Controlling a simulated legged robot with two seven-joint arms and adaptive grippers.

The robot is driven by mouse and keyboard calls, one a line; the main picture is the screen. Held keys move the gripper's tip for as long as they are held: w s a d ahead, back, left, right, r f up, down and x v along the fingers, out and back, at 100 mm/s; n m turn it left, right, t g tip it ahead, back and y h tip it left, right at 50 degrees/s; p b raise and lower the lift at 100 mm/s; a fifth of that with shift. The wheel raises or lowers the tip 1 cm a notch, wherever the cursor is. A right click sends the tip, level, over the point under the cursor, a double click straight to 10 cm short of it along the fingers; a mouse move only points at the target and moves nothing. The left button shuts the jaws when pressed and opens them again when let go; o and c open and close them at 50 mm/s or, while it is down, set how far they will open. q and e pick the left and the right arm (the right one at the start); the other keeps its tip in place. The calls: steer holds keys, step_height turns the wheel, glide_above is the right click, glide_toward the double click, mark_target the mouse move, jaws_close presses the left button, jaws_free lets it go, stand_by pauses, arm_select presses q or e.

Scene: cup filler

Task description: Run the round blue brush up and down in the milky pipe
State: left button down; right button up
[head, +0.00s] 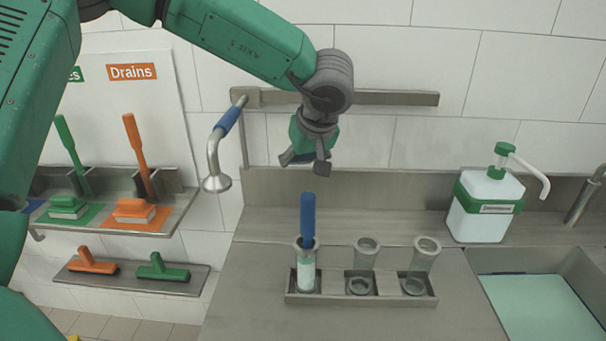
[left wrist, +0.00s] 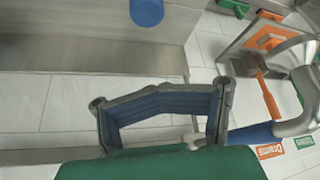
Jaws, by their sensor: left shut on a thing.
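A round brush with a blue handle (head: 308,216) stands upright in the leftmost milky pipe (head: 306,279), which sits in a metal holder (head: 330,299). Its lower part is inside the pipe, with white showing through the wall. My left gripper (head: 305,163) hangs above the handle, apart from it, with a visible gap. In the left wrist view the fingers (left wrist: 160,98) frame a space showing only tiles, and the blue handle end (left wrist: 147,11) lies beyond them. I see nothing held between the fingers, and how far they are closed is unclear. My right gripper is not in view.
Two more clear pipes (head: 366,252) (head: 426,252) stand in the holder to the right. A sprayer with a blue grip (head: 229,121) hangs on the left wall. A soap dispenser (head: 485,207) and sink (head: 540,305) are at right. Brushes on shelves (head: 150,232) are at left.

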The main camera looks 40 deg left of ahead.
arm_select(q)
steer(key=shift+a, duration=0.2)
step_height(320, 180, up, 20)
stand_by(1.4)
steer(key=shift+a, duration=0.1)
stand_by(1.2)
